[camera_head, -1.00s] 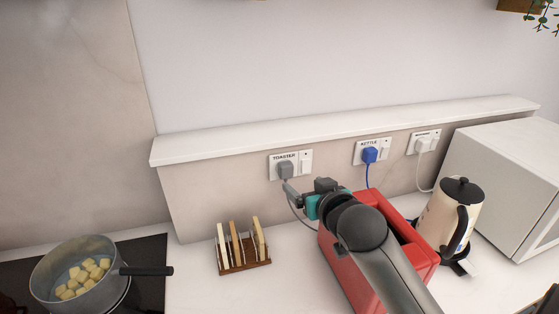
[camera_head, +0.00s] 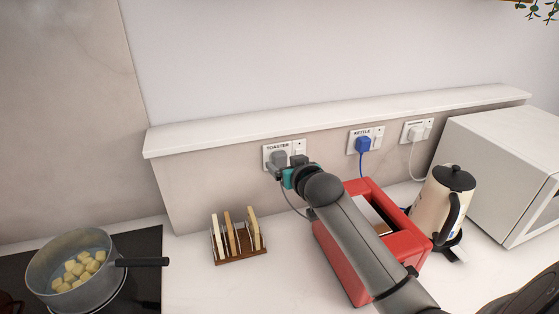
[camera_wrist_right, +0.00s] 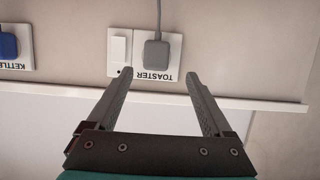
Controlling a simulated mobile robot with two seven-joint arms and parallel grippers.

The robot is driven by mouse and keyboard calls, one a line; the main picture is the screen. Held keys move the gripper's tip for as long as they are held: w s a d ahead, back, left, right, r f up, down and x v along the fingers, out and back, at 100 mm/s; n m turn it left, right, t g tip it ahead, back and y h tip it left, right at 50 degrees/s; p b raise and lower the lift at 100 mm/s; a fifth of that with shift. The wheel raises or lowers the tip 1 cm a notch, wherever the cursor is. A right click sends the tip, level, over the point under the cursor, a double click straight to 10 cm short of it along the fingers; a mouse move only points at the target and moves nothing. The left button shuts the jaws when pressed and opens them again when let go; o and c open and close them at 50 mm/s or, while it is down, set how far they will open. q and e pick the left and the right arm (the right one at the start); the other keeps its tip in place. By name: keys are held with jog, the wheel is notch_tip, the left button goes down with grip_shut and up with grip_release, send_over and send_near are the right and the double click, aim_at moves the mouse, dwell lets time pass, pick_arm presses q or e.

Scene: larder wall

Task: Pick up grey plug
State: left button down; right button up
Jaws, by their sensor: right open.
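The grey plug (camera_head: 279,157) sits in the wall socket labelled TOASTER, its grey cord hanging down. It also shows in the right wrist view (camera_wrist_right: 156,54), where the picture is upside down and the cord runs up. My right gripper (camera_head: 285,165) is right at this socket, partly covering the plug's lower side in the head view. In the right wrist view my right gripper (camera_wrist_right: 160,73) is open and empty, with the plug just beyond the fingertips and roughly centred between them. I cannot tell whether a finger touches it. My left gripper is not in view.
A blue plug (camera_head: 362,144) and a white plug (camera_head: 418,132) sit in sockets to the right. Below are a red toaster (camera_head: 342,262), a cream kettle (camera_head: 438,200) and a toast rack (camera_head: 240,256). A ledge (camera_head: 330,118) runs above the sockets. A pot (camera_head: 72,284) stands left.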

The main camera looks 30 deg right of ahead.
aim_at(281, 158)
jog(key=x, duration=0.3)
jog(key=shift+w+d, duration=0.25)
jog(key=shift+d, duration=0.1)
jog(key=shift+w+d+f, duration=0.15)
jog(key=shift+w+f, duration=0.1)
jog(key=shift+w, duration=0.4)
grip_shut()
